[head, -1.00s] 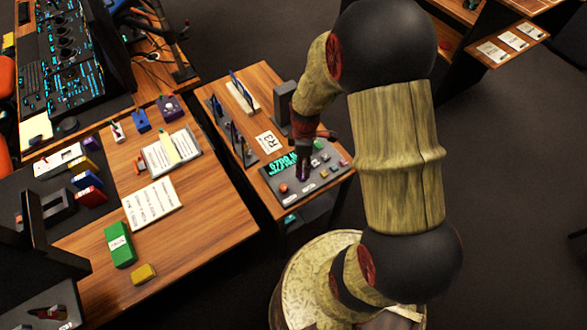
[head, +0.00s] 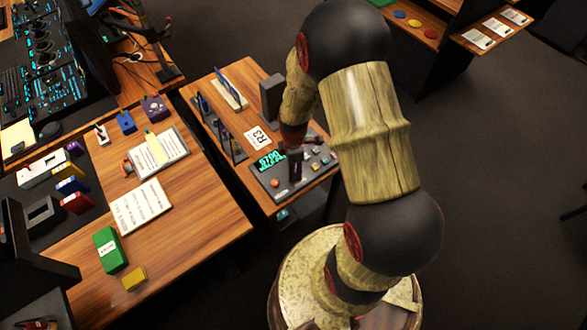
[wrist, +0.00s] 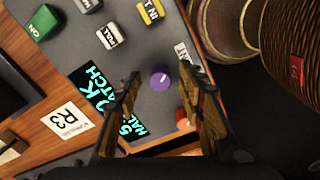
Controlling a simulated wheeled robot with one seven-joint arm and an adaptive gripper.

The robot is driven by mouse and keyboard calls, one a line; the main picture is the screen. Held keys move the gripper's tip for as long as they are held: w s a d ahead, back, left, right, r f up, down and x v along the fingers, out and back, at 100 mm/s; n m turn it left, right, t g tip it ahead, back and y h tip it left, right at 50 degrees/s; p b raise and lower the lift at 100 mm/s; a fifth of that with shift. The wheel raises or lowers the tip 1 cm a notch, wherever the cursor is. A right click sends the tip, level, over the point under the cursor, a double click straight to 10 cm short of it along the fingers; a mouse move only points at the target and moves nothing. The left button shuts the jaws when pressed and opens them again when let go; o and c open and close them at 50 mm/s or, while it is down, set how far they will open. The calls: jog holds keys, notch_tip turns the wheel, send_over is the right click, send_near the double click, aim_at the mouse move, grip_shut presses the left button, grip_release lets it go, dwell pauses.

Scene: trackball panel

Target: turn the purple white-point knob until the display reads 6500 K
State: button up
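The purple knob (wrist: 160,82) stands on the grey panel (wrist: 160,42) in the wrist view, with a small pale mark on its top. My gripper (wrist: 160,78) is open, with one finger on either side of the knob and visible gaps between. The display (wrist: 98,88) shows cyan characters, partly covered by the left finger, so its full reading cannot be told. In the head view the display (head: 268,161) is lit but too small to read surely. My gripper (head: 295,172) is over the panel there and hides the knob.
An orange-red knob (wrist: 184,122) is near the right finger. An R3 card (head: 258,138) lies beside the panel. A dark upright block (head: 271,98) stands behind.

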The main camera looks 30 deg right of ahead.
grip_shut()
dwell(0.5)
